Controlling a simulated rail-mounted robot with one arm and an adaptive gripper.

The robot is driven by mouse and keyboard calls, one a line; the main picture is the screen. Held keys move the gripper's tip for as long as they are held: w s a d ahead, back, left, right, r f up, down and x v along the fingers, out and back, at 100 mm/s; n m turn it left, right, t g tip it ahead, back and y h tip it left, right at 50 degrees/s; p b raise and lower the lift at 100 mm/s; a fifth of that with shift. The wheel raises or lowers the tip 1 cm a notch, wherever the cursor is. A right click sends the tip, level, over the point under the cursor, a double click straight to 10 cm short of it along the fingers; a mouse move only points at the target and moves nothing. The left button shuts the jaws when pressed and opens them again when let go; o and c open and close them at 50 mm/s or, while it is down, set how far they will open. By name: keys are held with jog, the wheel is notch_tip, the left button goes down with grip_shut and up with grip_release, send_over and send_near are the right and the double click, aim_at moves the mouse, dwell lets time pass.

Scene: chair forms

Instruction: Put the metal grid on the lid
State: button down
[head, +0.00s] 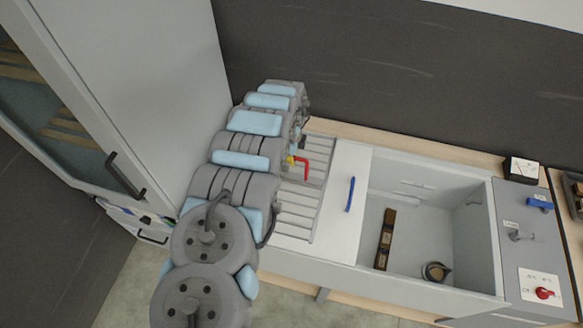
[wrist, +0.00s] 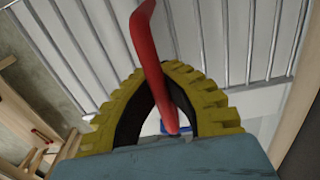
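The metal grid (head: 295,211) is a set of pale slats with a red handle (head: 305,168), left of the lid. The lid (head: 347,160) is a flat white panel with a blue handle (head: 349,194). My gripper (head: 291,160) is at the grid's red handle, mostly hidden behind my arm in the head view. In the wrist view, the gripper's (wrist: 168,68) yellow fingers close around the red handle (wrist: 150,45), with the grid's bars (wrist: 240,35) beyond. I cannot tell whether the grid is lifted.
Right of the lid is an open basin (head: 440,225) holding a dark brown block (head: 385,240) and a round dark item (head: 436,271). A control panel (head: 530,240) with a red knob stands farther right. A tall grey cabinet (head: 135,85) stands close on the left.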

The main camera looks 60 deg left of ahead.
aim_at(291, 176)
jog(key=shift+w+a+f+b, duration=0.1)
jog(key=shift+a+f+b, duration=0.1)
jog(key=shift+f+b, duration=0.5)
notch_tip(291, 176, down, 2)
jog(key=shift+f+b, duration=0.2)
jog(key=shift+b, duration=0.6)
jog(key=shift+r, duration=0.15)
jog(key=c, duration=1.7)
grip_release()
jog(key=o, duration=0.5)
jog(key=shift+c, duration=0.2)
jog(key=shift+w+a+r+b, duration=0.1)
jog(key=shift+r+b, duration=0.8)
jog(key=shift+r, duration=5.1)
